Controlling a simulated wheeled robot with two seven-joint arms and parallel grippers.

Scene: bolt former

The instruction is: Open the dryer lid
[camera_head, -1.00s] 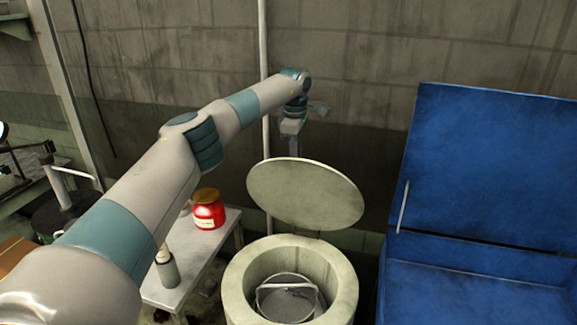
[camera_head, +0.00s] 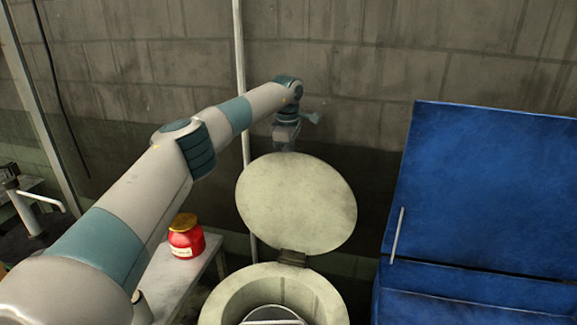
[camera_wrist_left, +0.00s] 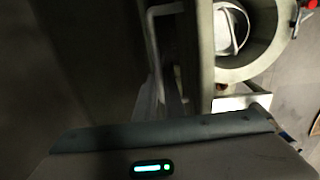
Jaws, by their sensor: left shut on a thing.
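The round pale dryer lid (camera_head: 297,205) stands steeply raised on its hinge (camera_head: 293,257) behind the dryer (camera_head: 223,300). The dryer's mouth is open, and a bucket-like basket (camera_head: 270,314) shows inside. My left gripper (camera_head: 286,147) is at the lid's top edge, shut on the lid; its fingertips are largely hidden behind the lid. In the left wrist view, the lid (camera_wrist_left: 202,60) appears nearly edge-on with a pale bar handle (camera_wrist_left: 150,50) on its outer side, and the dryer rim (camera_wrist_left: 270,55) lies beyond. My right gripper is not in view.
A blue machine or bin (camera_head: 490,190) with a raised lid stands close on the right. A small table (camera_head: 172,285) with a red jar (camera_head: 186,238) is on the left. A vertical pipe (camera_head: 241,90) and block wall stand behind the lid.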

